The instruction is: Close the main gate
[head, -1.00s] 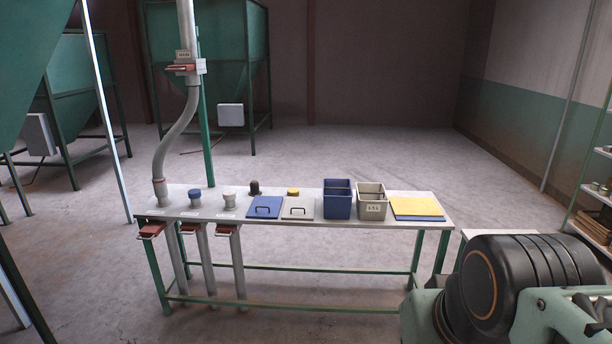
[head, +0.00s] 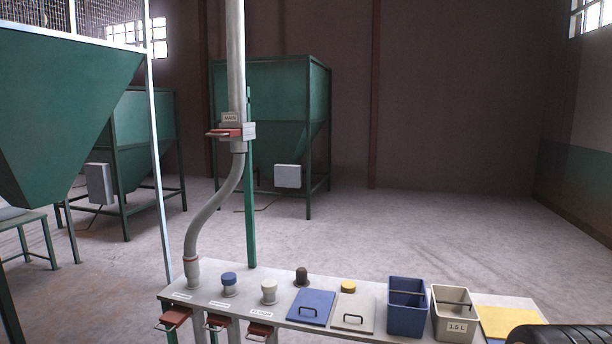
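The main gate (head: 226,133) is a red slide plate with a handle, set in a grey housing labelled MAIN (head: 230,118) on the vertical pipe (head: 235,60). The red plate sticks out to the left of the housing. Below the housing, a grey hose (head: 212,205) curves down to a port at the left end of the bench. My gripper is out of view. Only a dark rounded part of my arm shows at the lower right corner, far from the gate.
The bench (head: 375,290) holds capped ports, a blue lid (head: 311,307), a grey lid (head: 353,313), a blue bin (head: 407,307) and a grey bin (head: 453,315). Red slides (head: 174,317) hang under its front edge. Green hoppers (head: 60,110) stand behind and left. Open floor lies at the back right.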

